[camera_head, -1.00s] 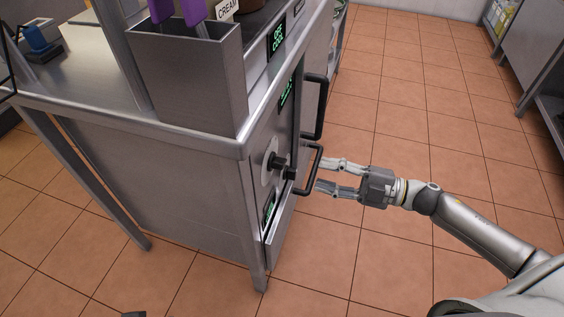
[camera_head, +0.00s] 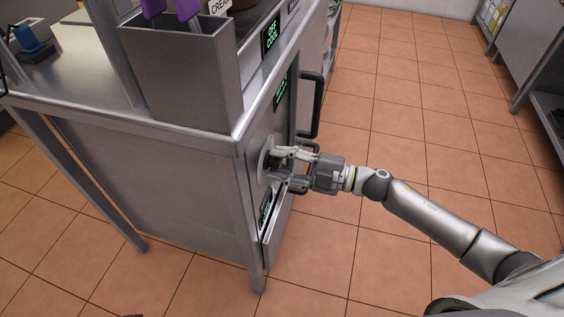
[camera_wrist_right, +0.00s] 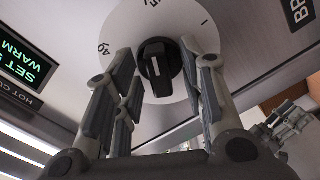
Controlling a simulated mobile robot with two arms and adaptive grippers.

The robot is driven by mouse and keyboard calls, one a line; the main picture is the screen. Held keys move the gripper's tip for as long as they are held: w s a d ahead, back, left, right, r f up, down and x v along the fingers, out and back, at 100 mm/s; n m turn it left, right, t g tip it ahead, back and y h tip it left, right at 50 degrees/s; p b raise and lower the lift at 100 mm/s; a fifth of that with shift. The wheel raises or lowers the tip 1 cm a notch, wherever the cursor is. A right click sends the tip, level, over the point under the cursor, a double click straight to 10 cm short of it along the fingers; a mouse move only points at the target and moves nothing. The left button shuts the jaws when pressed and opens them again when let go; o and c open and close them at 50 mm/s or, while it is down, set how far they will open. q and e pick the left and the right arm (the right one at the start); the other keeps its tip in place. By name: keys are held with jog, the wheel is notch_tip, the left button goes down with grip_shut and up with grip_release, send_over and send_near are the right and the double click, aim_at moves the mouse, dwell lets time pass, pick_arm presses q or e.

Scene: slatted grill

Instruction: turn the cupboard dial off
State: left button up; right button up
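The cupboard dial is a black knob (camera_wrist_right: 155,72) on a white disc (camera_wrist_right: 176,20) with printed marks, on the cupboard's front panel. The disc edge also shows in the head view (camera_head: 263,158), where my fingers largely hide the knob. A pale line on the knob runs up and down in the wrist view. My right gripper (camera_head: 276,167) is at the dial, its fingers spread on both sides of the knob with small gaps visible. A gripper-like hand, probably my left (camera_wrist_right: 288,124), shows small at the right of the wrist view; its opening is unclear.
A black handle (camera_head: 312,105) sticks out beyond the dial, and a second, smaller handle is partly behind my right gripper. A green display (camera_wrist_right: 25,62) is beside the dial. A metal bin (camera_head: 182,75) stands on the counter above. The tiled floor at right is open.

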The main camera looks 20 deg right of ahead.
grip_shut()
